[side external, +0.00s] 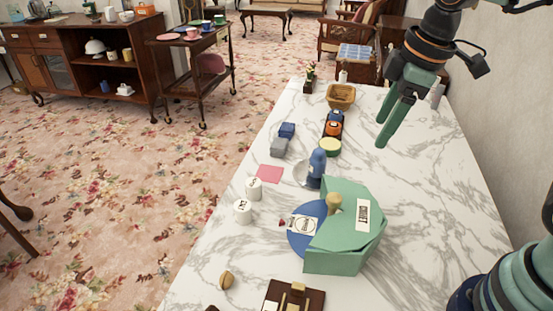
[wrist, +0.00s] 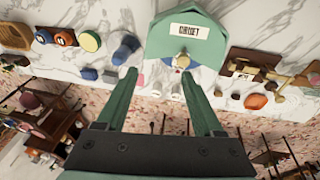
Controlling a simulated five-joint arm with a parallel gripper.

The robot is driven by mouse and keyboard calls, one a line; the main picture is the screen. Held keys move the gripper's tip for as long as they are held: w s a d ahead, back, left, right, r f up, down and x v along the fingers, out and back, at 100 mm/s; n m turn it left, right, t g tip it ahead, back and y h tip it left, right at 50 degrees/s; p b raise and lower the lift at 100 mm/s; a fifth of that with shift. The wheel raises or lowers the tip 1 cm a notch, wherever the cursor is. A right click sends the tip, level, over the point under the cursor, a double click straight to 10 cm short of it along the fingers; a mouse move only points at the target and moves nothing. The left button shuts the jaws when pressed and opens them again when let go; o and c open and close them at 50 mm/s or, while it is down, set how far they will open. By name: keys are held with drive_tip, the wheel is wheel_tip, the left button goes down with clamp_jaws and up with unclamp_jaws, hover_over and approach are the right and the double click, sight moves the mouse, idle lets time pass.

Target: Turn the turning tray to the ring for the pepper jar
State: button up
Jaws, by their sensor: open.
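The turning tray (side external: 299,241) is a blue disc, mostly hidden under a green angular cover (side external: 331,263) with a white lettered label. A white card with a round printed mark (side external: 303,225) and a small red mark show on its exposed part. A tan knob (side external: 334,201) stands up at the cover's edge; it also shows in the wrist view (wrist: 183,59). Two white lettered jars (side external: 242,211) stand to the left; I cannot tell which is pepper. My gripper (side external: 381,133) is open and empty, above the table and behind the cover. Its fingers (wrist: 159,76) show in the wrist view.
A blue figure on a grey dish (side external: 316,170) stands just behind the cover. A yellow-topped tin (side external: 330,147), toy cars, blue and grey blocks (side external: 279,148) and a basket (side external: 341,95) lie farther back. A brown wooden board (side external: 293,297) is in front. The table's right side is clear.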

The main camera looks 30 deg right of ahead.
drive_tip(key=s+d+m+t, duration=0.2)
drive_tip(key=d+m, duration=0.3)
drive_tip(key=m, duration=0.4)
drive_tip(key=shift+s+d+t+h, duration=0.3)
drive_tip(key=shift+s+d+t, duration=0.1)
